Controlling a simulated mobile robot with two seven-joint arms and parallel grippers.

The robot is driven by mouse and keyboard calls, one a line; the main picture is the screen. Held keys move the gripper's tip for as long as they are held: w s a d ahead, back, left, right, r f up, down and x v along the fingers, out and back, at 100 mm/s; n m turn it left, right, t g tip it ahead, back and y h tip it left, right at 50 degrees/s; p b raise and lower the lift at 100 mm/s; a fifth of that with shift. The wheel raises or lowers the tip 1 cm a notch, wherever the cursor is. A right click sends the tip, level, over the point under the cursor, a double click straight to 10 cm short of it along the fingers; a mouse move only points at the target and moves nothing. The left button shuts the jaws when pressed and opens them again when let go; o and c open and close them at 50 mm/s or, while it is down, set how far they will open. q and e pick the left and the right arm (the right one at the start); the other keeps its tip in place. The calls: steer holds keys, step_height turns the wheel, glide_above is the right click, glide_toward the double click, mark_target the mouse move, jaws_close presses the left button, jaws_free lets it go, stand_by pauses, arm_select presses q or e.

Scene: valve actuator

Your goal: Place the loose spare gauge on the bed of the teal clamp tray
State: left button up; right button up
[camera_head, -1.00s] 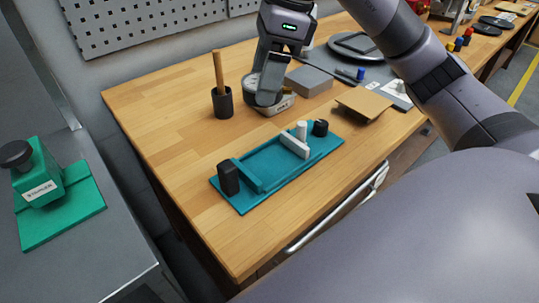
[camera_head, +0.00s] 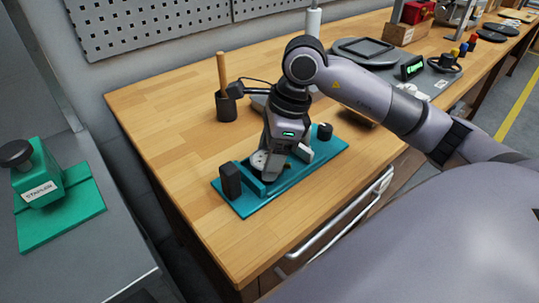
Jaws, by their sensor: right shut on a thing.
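The teal clamp tray (camera_head: 322,163) lies on the wooden bench, with black knobs near its ends and a pale movable jaw partly hidden by my arm. My right gripper (camera_head: 269,164) points down over the left half of the tray bed. It is shut on the spare gauge (camera_head: 259,161), a round, light-faced disc that is mostly covered by the fingers. The gauge is at or just above the bed, between the tray's jaws; I cannot tell if it touches. My left gripper is not in view.
A black cup with a wooden handle (camera_head: 226,105) stands behind the tray. A dark round plate (camera_head: 368,50) lies at the back right. The bench (camera_head: 180,165) left of the tray is clear.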

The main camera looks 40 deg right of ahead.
steer(key=shift+f, duration=0.2)
steer(key=shift+f, duration=0.25)
steer(key=o, duration=0.9)
steer(key=shift+r, duration=0.15)
